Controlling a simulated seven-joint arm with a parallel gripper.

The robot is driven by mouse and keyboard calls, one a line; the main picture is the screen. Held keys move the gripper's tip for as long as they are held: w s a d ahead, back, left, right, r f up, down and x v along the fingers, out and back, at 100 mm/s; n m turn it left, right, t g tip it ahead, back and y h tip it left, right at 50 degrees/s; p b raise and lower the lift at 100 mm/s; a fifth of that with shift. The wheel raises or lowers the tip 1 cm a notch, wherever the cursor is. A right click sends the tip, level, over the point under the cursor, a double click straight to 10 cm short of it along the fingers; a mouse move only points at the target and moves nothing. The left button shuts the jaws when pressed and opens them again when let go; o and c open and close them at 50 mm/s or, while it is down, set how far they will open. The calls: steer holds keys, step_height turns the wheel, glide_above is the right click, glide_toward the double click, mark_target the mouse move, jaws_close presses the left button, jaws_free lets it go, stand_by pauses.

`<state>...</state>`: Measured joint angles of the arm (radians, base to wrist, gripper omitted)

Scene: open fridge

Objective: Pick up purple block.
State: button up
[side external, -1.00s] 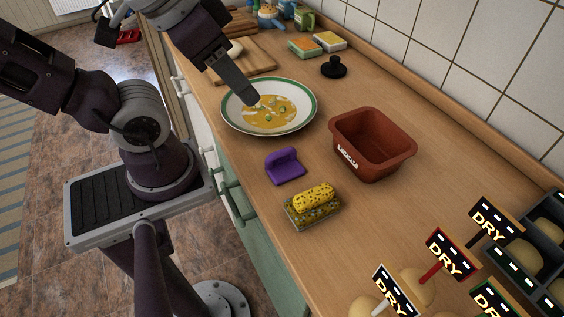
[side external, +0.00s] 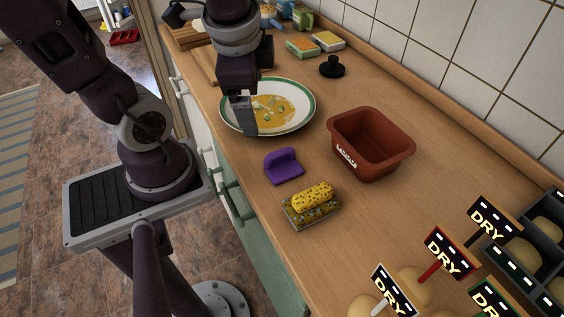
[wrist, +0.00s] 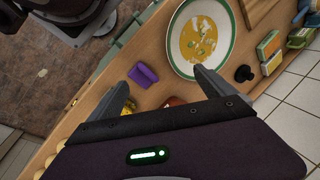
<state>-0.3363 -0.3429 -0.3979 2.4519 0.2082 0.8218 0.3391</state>
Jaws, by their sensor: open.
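The purple block (side external: 284,166) lies on the wooden counter near its front edge, with a flat base and a raised rounded back. In the wrist view the purple block (wrist: 143,75) shows ahead of my gripper, between the lines of the two fingers. My gripper (side external: 243,115) points down over the near rim of the soup plate, apart from the block and to its upper left. In the wrist view the fingers of my gripper (wrist: 162,82) are wide apart with nothing between them.
A green-rimmed soup plate (side external: 302,119) is below my gripper. A brown-red bin (side external: 395,170) stands right of the block. A yellow corn-like item on a small tray (side external: 325,215) is just in front. Signs marked DRY (side external: 447,253) stand at lower right. A black knob-like object (side external: 332,67) is at the back.

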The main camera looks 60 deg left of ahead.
mark_target(280, 151)
steer(key=w+f+m+h, duration=0.1)
steer(key=f+m, duration=0.2)
steer(key=w+f+m+g+h, duration=0.1)
steer(key=f+m, duration=0.1)
steer(key=m, duration=0.2)
steer(key=w+f+m+g, duration=0.1)
steer(key=f+m, duration=0.2)
steer(key=m, duration=0.1)
steer(key=shift+w+d+f+h, duration=0.25)
steer(key=shift+w+f+h, duration=0.1)
steer(key=shift+w+h, duration=0.05)
steer(key=shift+w+d+f+m, duration=0.2)
steer(key=shift+m, duration=0.3)
steer(key=shift+f, duration=0.9)
steer(key=f, duration=0.5)
steer(key=shift+w, duration=0.35)
steer(key=c, duration=1.5)
steer(key=shift+o, duration=0.2)
step_height(280, 151, up, 9)
steer(key=shift+a, duration=0.1)
steer(key=shift+r, duration=0.5)
